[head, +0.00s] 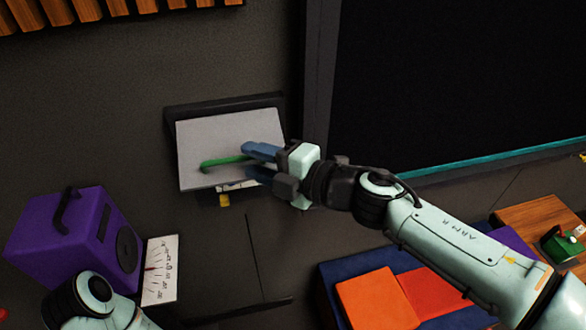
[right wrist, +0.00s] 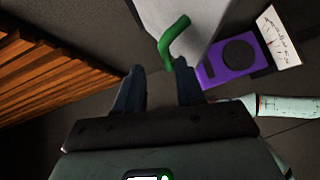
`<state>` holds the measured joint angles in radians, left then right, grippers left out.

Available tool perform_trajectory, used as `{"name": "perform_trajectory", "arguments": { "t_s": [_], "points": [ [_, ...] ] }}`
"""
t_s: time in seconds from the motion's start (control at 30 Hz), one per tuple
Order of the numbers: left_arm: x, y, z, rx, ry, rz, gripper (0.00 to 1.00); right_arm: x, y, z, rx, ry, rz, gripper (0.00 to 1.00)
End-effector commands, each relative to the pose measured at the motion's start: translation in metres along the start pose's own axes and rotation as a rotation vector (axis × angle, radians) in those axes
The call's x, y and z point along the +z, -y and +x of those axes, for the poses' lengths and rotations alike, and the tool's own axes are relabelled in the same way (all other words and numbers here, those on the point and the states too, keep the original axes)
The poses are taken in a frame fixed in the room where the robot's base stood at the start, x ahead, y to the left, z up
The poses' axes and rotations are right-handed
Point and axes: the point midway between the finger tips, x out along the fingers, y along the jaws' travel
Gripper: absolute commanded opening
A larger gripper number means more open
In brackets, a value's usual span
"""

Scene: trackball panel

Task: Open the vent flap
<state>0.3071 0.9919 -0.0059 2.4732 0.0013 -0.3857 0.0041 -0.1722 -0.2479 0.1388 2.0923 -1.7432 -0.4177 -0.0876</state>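The vent flap (head: 215,140) is a light grey panel in a dark frame on the wall, with a green handle (head: 224,162) near its lower edge. Its lower edge seems to stand out from the frame, and pale and yellow bits show beneath it. My right gripper (head: 262,164) is at the handle's right end. In the right wrist view, its two fingers (right wrist: 159,90) are apart, and the green handle (right wrist: 172,42) lies just beyond their tips, nearer the right finger. I cannot tell whether they touch. My left gripper is out of view.
A purple box (head: 75,240) with a black handle and a white dial gauge (head: 160,270) stand at the lower left, near my left arm. A dark screen (head: 460,80) fills the upper right. Orange panels (head: 375,300) lie below my right arm.

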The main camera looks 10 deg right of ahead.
Motion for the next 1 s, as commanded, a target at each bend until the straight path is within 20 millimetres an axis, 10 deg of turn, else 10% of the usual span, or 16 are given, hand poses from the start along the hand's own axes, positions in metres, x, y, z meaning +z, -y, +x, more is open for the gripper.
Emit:
{"name": "perform_trajectory", "arguments": {
  "t_s": [0.4,1.0],
  "points": [
    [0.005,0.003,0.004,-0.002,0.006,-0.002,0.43,0.001,0.001,-0.081,0.0,0.005,0.001,0.38],
    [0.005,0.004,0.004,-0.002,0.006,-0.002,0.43,0.001,0.001,-0.091,-0.001,0.002,0.002,0.38]
  ]
}}
